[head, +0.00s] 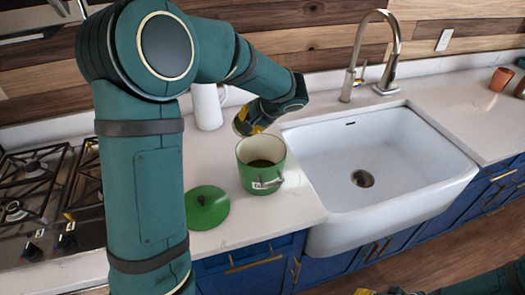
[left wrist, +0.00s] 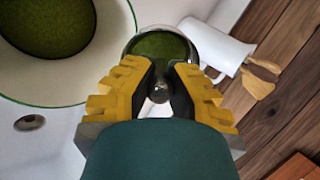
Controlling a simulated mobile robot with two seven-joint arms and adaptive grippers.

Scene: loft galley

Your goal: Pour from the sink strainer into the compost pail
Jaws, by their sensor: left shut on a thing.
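The compost pail (head: 251,178) is green with a pale inside, stands open on the counter left of the sink and holds dark green matter. Its rim shows at the upper left of the left wrist view (left wrist: 128,67). Its green lid (head: 207,208) lies on the counter in front-left of it. My left gripper (head: 243,122) is above and behind the pail. In the left wrist view its yellow fingers are shut on the sink strainer (left wrist: 162,45), a round metal cup with green matter inside, beside the pail's rim. The head view hides the strainer. My right gripper (head: 378,291) is cut off at the bottom edge.
The white sink (head: 390,150) with its faucet (head: 388,60) is right of the pail. A white pitcher (head: 207,105) stands behind the pail. A gas stove (head: 40,190) is at left. Terracotta pots (head: 501,79) stand far right.

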